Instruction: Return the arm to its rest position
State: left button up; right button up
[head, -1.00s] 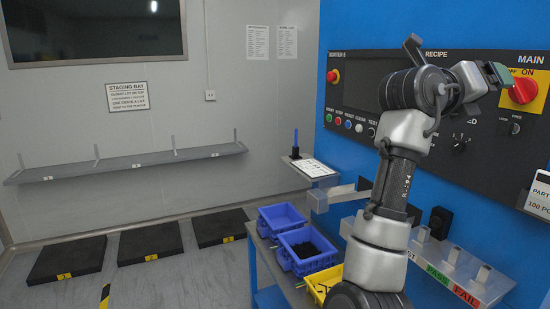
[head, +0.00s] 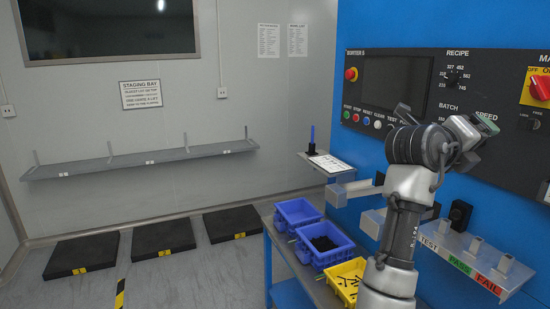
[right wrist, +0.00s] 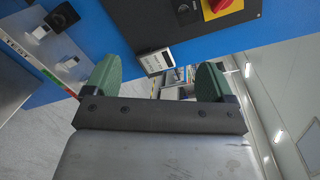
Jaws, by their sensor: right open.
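My right arm rises from the lower right in the head view, bent at the wrist in front of the blue sorter panel (head: 500,135). My right gripper (head: 485,125) points to the right near the panel's lower edge; its fingertips are small there. In the right wrist view the right gripper (right wrist: 154,80) shows two green fingers spread apart with nothing between them. My left gripper is in neither view.
A red-and-yellow main switch (head: 538,87) is on the panel. A TEST/PASS/FAIL chute shelf (head: 470,262) juts out below. Blue bins (head: 297,214) and a yellow bin (head: 345,278) stand on a bench left of the arm. Black floor platforms (head: 80,254) lie farther left with open floor around them.

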jog(key=s+a+f+n+y, duration=0.1)
jog(key=s+f+n+y, duration=0.15)
jog(key=f+n, duration=0.65)
jog(key=s+a+f+n+y, duration=0.1)
jog(key=s+f+n+y, duration=0.2)
jog(key=f, duration=1)
jog(key=s+a+f+n+y, duration=0.2)
jog(key=s+f+n, duration=0.1)
jog(key=f+n, duration=0.65)
jog(key=s+a+f+n+g+y, duration=0.1)
jog(key=s+a+f+n+y, duration=0.25)
jog(key=s+f+n, duration=0.35)
jog(key=s+a+f+n+g+y, duration=0.2)
jog(key=s+a+f+n, duration=0.15)
jog(key=s, duration=0.65)
jog(key=s+a+f+n+g+y, duration=0.1)
jog(key=s+a+f+n+y, duration=0.1)
jog(key=s+a+f+n, duration=0.45)
notch_tip(320, 180, down, 23)
jog(key=s+d+g, duration=0.1)
jog(key=s+d, duration=0.1)
jog(key=s+d+f+g, duration=0.1)
jog(key=s+d+f, duration=0.2)
jog(key=s+f, duration=1.4)
jog(key=shift+f+g, duration=0.3)
jog(key=shift+f, duration=0.05)
